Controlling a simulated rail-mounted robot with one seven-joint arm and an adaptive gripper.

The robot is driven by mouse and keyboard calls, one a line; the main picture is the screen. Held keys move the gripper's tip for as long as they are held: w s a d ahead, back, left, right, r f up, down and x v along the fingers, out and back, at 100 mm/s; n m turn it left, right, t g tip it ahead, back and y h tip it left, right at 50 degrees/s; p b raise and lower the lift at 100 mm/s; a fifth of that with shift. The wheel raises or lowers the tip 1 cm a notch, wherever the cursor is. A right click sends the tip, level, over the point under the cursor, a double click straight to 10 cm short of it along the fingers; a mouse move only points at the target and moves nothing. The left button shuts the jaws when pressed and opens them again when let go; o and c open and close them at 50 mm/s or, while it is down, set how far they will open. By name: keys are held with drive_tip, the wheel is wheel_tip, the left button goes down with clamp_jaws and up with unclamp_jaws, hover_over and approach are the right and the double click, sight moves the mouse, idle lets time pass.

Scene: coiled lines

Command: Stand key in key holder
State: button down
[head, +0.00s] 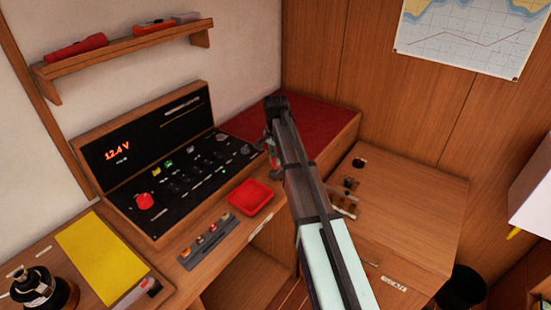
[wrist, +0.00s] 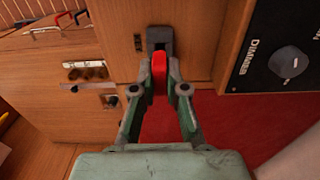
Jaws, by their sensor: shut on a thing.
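My gripper (wrist: 159,92) is shut on a red piece (wrist: 159,68), which I take to be the key's head, in the wrist view. The rest of the key is hidden. Just beyond the red piece is a small dark block (wrist: 160,38) with an opening, on a wooden face. It looks like the key holder, but I cannot tell for sure. The red piece overlaps the block's lower edge in the picture. I cannot tell whether they touch. In the head view my arm hides most of the gripper, near the control panel's right end.
The black control panel (head: 170,175) with knobs stands close on the left in the head view. A red tray (head: 250,197) and a small rack (head: 207,240) lie before it. A red cushion (head: 300,120) is behind my arm. A wooden cabinet (head: 420,210) is at right.

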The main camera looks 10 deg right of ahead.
drive_tip(key=shift+f, duration=1.65)
idle(2.9)
drive_tip(key=c, duration=1.1)
unclamp_jaws()
wheel_tip(320, 180, up, 12)
